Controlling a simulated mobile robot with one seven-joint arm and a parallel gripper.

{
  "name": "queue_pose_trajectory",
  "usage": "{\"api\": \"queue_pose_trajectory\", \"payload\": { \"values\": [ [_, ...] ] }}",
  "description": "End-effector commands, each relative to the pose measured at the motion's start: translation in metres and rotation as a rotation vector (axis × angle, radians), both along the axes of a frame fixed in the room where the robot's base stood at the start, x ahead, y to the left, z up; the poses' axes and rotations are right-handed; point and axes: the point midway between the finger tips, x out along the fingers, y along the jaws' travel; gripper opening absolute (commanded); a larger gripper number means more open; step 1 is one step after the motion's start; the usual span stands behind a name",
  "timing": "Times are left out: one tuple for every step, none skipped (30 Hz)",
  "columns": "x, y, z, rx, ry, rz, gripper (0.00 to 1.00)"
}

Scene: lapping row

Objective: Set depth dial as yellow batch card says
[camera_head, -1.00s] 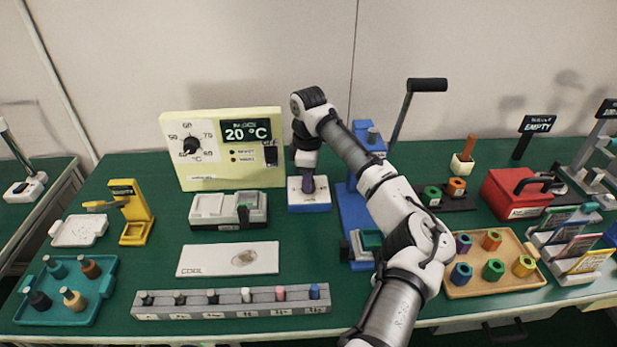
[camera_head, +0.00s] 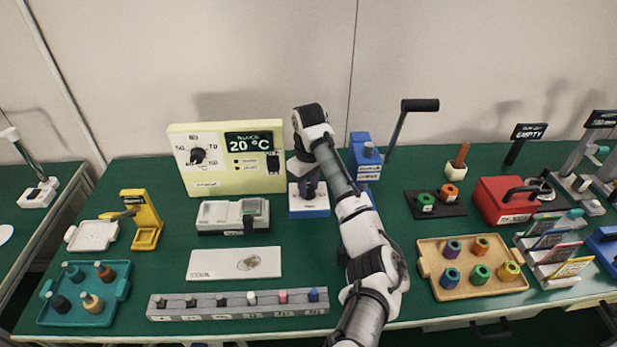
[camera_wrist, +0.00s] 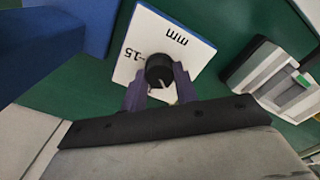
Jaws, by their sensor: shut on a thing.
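The depth dial is a white-topped blue box (camera_head: 309,208) at the middle of the bench. In the wrist view its white face (camera_wrist: 140,38) shows "mm" and "15" beside a round black knob (camera_wrist: 159,66). My gripper (camera_head: 308,186) reaches down over the dial. In the wrist view its two purple fingers (camera_wrist: 160,80) are shut on the knob from either side. The fingers and gripper body hide part of the face, and I cannot tell the exact setting. The yellow batch card (camera_head: 573,267) lies at the front of the card rack on the right; its writing is too small to read.
A blue machine with a lever (camera_head: 412,106) stands just right of the dial. A cream panel reading 20 °C (camera_head: 210,178) is behind left. A grey-white block (camera_head: 232,216) sits left. A wooden tray (camera_head: 428,260) with several coloured pieces is right of my arm.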

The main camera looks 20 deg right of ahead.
Motion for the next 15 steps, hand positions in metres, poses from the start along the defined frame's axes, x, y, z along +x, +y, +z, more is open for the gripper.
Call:
{"api": "queue_pose_trajectory", "payload": {
  "values": [
    [-0.0007, 0.0016, 0.0036, 0.004, 0.005, -0.044, 0.07],
    [-0.0010, 0.0016, 0.0036, 0.005, 0.006, -0.074, 0.07],
    [-0.0010, 0.0013, 0.0037, 0.004, 0.006, -0.112, 0.07],
    [-0.0011, 0.0015, 0.0036, 0.005, 0.007, -0.140, 0.07],
    [-0.0010, 0.0017, 0.0037, 0.004, 0.006, -0.168, 0.07],
    [-0.0011, 0.0015, 0.0037, 0.003, 0.007, -0.207, 0.07],
    [-0.0012, 0.0015, 0.0036, 0.003, 0.007, -0.235, 0.07],
    [-0.0011, 0.0015, 0.0040, 0.003, 0.007, -0.264, 0.07],
    [-0.0011, 0.0018, 0.0036, 0.002, 0.008, -0.302, 0.07],
    [-0.0012, 0.0016, 0.0038, 0.003, 0.007, -0.330, 0.07],
    [-0.0012, 0.0014, 0.0039, 0.002, 0.007, -0.358, 0.07],
    [-0.0012, 0.0017, 0.0037, 0.002, 0.007, -0.397, 0.07],
    [-0.0011, 0.0019, 0.0037, 0.002, 0.008, -0.424, 0.07],
    [-0.0012, 0.0014, 0.0039, 0.002, 0.007, -0.454, 0.07],
    [-0.0013, 0.0017, 0.0033, 0.002, 0.008, -0.492, 0.07]
  ]
}}
